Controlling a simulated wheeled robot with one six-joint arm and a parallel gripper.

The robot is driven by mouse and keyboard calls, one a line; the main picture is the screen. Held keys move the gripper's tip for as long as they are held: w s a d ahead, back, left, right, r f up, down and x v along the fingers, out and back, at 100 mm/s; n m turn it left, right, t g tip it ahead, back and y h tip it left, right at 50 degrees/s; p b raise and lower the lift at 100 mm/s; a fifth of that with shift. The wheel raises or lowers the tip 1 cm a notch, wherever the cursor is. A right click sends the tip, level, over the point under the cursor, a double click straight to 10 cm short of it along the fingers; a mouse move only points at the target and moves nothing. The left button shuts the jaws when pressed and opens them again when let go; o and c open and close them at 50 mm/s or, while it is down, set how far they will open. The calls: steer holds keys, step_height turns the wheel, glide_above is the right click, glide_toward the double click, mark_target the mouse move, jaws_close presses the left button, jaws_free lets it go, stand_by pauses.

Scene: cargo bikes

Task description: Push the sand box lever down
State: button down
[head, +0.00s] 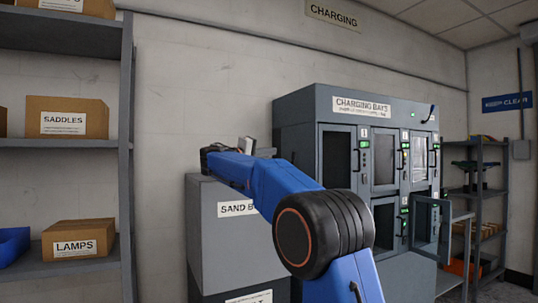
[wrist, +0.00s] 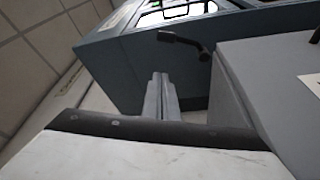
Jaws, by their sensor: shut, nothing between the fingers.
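The grey sand box (head: 237,245) stands left of the charging cabinet in the head view, its label partly hidden by my blue arm. In the wrist view, a grey box surface (wrist: 265,85) fills the right side. A dark bent lever (wrist: 185,42) shows just beyond my fingertips, in front of the cabinet; I cannot tell what it is fixed to. My gripper (wrist: 160,80) is shut and empty, pointing towards the lever with a visible gap. In the head view my arm hides the lever and most of the gripper.
The charging bays cabinet (head: 300,125) stands right of the sand box, with a lower door (head: 431,228) swung open. A shelf rack (head: 127,150) with boxes stands at the left. Another rack (head: 478,190) is at the far right. Bare wall lies behind.

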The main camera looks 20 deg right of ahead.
steer(key=s+d, duration=0.1)
steer(key=d, duration=0.5)
steer(key=shift+s+d+f, duration=0.25)
steer(key=shift+f, duration=0.1)
steer(key=shift+s+f+m, duration=0.15)
steer(key=shift+s+m, duration=0.1)
steer(key=shift+m, duration=0.25)
stand_by(0.5)
steer(key=s+f+m+g+h, duration=0.3)
steer(key=f+m, duration=0.6)
steer(key=m, duration=0.3)
steer(key=shift+s+f+m+g, duration=0.3)
steer(key=shift+m+g, duration=0.1)
steer(key=shift+g, duration=0.1)
steer(key=shift+w+f, duration=0.1)
stand_by(0.4)
stand_by(0.3)
